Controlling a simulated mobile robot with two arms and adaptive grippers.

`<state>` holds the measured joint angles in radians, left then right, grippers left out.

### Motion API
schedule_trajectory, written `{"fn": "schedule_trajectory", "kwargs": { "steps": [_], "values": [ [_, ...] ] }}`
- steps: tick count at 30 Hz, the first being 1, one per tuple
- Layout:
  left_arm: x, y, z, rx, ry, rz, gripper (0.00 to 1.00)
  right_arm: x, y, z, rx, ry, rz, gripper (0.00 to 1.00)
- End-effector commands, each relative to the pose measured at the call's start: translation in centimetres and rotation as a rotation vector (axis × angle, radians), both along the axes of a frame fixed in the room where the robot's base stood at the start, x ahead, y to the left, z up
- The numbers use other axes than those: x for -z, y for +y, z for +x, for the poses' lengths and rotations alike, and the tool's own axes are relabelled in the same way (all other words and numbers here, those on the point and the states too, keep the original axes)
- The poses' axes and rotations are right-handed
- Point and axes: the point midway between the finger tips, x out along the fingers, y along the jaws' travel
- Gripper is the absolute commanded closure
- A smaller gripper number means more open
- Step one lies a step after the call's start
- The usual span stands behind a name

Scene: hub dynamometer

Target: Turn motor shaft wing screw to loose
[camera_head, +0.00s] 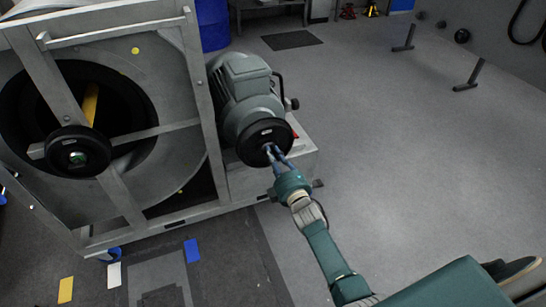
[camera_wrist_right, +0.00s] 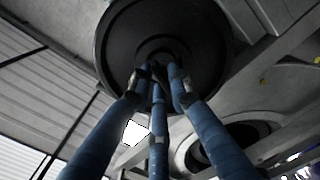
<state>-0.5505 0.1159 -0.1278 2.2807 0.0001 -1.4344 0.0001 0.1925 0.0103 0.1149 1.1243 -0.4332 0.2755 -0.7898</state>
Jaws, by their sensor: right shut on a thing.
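The grey motor (camera_head: 240,82) stands beside the big drum frame, with a round black disc (camera_head: 252,139) on its shaft end. My right gripper (camera_head: 271,151) reaches up to the middle of this disc. In the right wrist view the black disc (camera_wrist_right: 115,45) fills the top centre. There the blue fingers of my right gripper (camera_wrist_right: 158,72) close together at the disc's hub, shut on the motor shaft wing screw. The screw is mostly hidden by the fingertips, so its turn angle cannot be told. My left gripper is not in view.
The large grey drum frame (camera_head: 205,115) with another black hub (camera_head: 77,152) stands at the left. The motor rests on a grey base (camera_head: 250,180). A dark mat (camera_head: 291,40) lies behind.

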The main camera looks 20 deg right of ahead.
Motion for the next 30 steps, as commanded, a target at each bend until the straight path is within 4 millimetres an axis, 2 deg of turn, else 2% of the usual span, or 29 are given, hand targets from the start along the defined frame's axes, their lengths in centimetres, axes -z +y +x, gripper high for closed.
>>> {"fn": "schedule_trajectory", "kwargs": {
  "steps": [12, 19, 30],
  "values": [
    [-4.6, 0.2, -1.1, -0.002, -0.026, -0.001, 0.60, 0.1, -0.2, -0.1, 0.003, 0.001, -0.294, 1.00],
    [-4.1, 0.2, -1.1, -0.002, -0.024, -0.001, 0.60, 0.0, -0.1, -0.1, 0.002, 0.000, -0.368, 1.00],
    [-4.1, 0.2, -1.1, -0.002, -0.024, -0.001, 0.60, -0.1, -0.1, 0.0, 0.002, 0.000, -0.394, 1.00]
  ]
}}
